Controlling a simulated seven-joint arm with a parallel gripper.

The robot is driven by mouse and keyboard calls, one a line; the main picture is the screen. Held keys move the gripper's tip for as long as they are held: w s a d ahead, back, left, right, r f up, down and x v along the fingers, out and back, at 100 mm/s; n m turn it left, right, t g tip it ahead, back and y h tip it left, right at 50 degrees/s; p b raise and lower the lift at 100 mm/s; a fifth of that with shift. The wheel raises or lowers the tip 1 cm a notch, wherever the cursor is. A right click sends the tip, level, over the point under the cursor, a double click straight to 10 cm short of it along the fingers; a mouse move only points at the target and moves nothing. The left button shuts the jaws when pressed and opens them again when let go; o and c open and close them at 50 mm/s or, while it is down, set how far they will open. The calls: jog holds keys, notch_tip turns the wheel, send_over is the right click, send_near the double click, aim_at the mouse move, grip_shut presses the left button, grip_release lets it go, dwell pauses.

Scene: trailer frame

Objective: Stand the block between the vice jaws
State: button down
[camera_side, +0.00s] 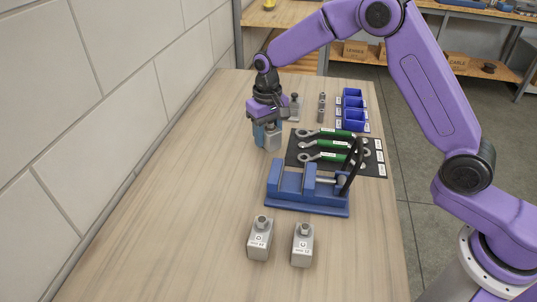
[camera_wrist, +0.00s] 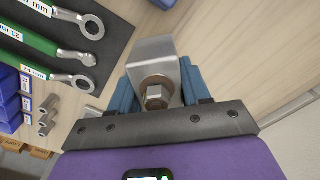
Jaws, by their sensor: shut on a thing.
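My gripper (camera_side: 267,134) is shut on a grey metal block (camera_side: 273,140) near the wall side of the bench. In the wrist view the block (camera_wrist: 150,50) sits between the blue fingers, with a hex bolt head on a round washer facing the camera. Whether its underside touches the bench cannot be told. The blue vice (camera_side: 308,209) stands nearer the camera and to the right of my gripper. The gap between its upright jaws looks empty. Two similar grey blocks, one on the left (camera_side: 260,240) and one on the right (camera_side: 302,247), stand in front of the vice.
A black mat (camera_side: 376,166) with green-handled wrenches (camera_side: 325,144) lies behind the vice. Blue bins (camera_side: 352,114) and small metal parts (camera_side: 321,107) stand farther back. A block wall (camera_side: 110,110) borders the left side. The bench left of the vice is clear.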

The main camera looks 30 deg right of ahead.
aim_at(268, 163)
jog(key=shift+f, duration=3.5)
jog(key=shift+f, duration=0.1)
jog(key=c, duration=0.5)
grip_release()
notch_tip(268, 163, up, 11)
jog(key=shift+r, duration=0.1)
jog(key=shift+o, duration=0.5)
jog(key=shift+r, duration=0.3)
jog(key=shift+o, duration=1.3)
jog(key=shift+r, duration=0.2)
